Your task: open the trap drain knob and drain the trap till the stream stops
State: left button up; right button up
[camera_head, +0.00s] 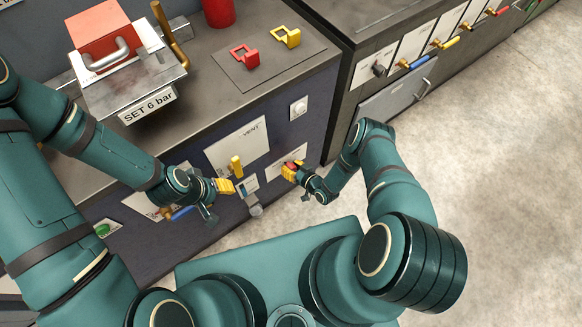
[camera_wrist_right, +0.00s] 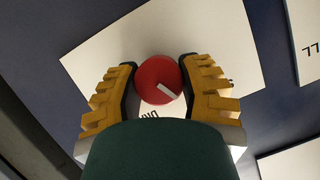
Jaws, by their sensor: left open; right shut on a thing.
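A red round knob (camera_wrist_right: 158,82) with a white pointer mark sits on a white plate in the right wrist view. The pointer slants toward lower right. Some lettering on the plate is partly hidden behind my gripper. My right gripper (camera_wrist_right: 157,72) is shut on the red knob, one yellow finger on each side. In the head view my right gripper (camera_head: 291,172) covers most of this knob. My left gripper (camera_head: 225,187) is open and empty, left of a small bluish vessel (camera_head: 244,190) with a grey cup-like end (camera_head: 256,210) below it. No stream is discernible.
A yellow lever (camera_head: 236,166) stands just above the vessel, under the VENT plate (camera_head: 238,144). A white dial (camera_head: 298,108) is on the cabinet's front. Red (camera_head: 244,57) and yellow (camera_head: 286,38) brackets lie on top.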

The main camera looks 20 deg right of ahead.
aim_at(295, 169)
jog(key=m+y, duration=0.3)
jog(key=m, duration=0.1)
jog(key=shift+w, duration=0.1)
jog(key=m+y, duration=0.1)
jog(key=m, duration=0.1)
jog(key=m+y, duration=0.1)
jog(key=m, duration=0.2)
jog(key=shift+t, duration=0.3)
dwell(0.6)
jog(key=o, duration=1.2)
jog(key=shift+f, duration=0.1)
jog(key=shift+v, duration=3.75)
jog(key=shift+w+d, duration=0.1)
